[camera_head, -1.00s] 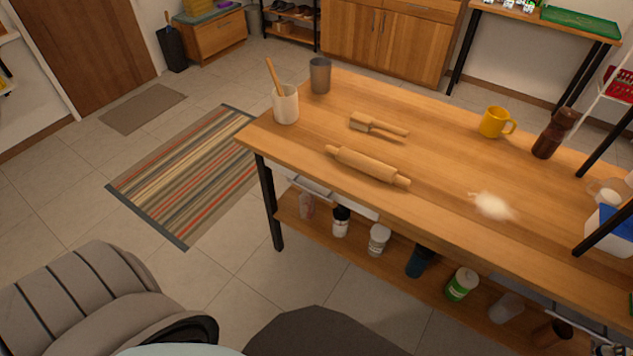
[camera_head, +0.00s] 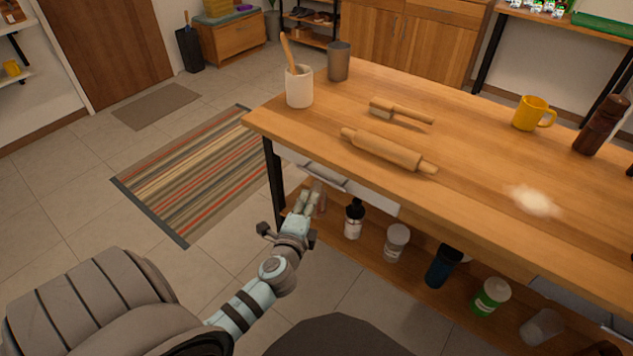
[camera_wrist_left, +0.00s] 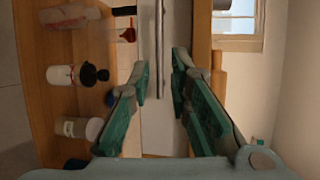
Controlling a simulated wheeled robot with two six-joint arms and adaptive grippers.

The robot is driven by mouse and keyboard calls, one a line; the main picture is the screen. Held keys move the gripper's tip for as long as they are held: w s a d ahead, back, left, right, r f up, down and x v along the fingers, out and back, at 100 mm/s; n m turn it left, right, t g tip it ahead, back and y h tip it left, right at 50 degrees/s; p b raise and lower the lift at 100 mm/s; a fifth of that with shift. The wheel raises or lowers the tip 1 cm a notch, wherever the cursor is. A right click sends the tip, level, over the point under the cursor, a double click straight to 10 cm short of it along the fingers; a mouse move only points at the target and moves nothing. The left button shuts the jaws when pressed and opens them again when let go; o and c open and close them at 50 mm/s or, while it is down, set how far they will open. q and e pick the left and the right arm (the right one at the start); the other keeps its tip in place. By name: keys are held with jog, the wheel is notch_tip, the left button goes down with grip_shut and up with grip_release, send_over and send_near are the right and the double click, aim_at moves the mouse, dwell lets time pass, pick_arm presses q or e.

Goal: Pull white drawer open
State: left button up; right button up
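The white drawer (camera_head: 377,203) is under the table top at the table's left end, and it looks closed. Its metal bar handle (camera_head: 325,177) shows on its front; in the left wrist view the handle (camera_wrist_left: 159,45) runs upright in the picture, ahead of the fingers, with the white drawer front (camera_wrist_left: 179,25) beside it. My left gripper (camera_head: 310,198) is just below and in front of the handle. In the left wrist view my left gripper (camera_wrist_left: 161,72) is open, its two green fingers on either side of the handle's line, with nothing visibly gripped. My right gripper is out of view.
The wooden table (camera_head: 470,170) holds a rolling pin (camera_head: 388,150), a brush (camera_head: 400,111), a utensil crock (camera_head: 299,87) and a yellow mug (camera_head: 533,113). Several jars stand on its lower shelf (camera_head: 375,250), below the drawer. The floor left of the table is free, with a striped rug (camera_head: 190,175).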

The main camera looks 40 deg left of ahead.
aim_at(320, 179)
pick_arm(q)
jog(key=b+x, duration=0.1)
jog(key=x, duration=0.3)
jog(key=b+x, duration=0.1)
jog(key=x, duration=0.6)
jog(key=shift+w+d+f+b, duration=0.15)
jog(key=shift+w+f+b, duration=0.05)
jog(key=shift+w+b, duration=0.2)
jog(key=shift+w, duration=0.2)
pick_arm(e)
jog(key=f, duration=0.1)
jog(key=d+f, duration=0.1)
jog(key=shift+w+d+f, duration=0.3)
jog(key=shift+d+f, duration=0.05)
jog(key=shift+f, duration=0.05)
pick_arm(q)
grip_shut()
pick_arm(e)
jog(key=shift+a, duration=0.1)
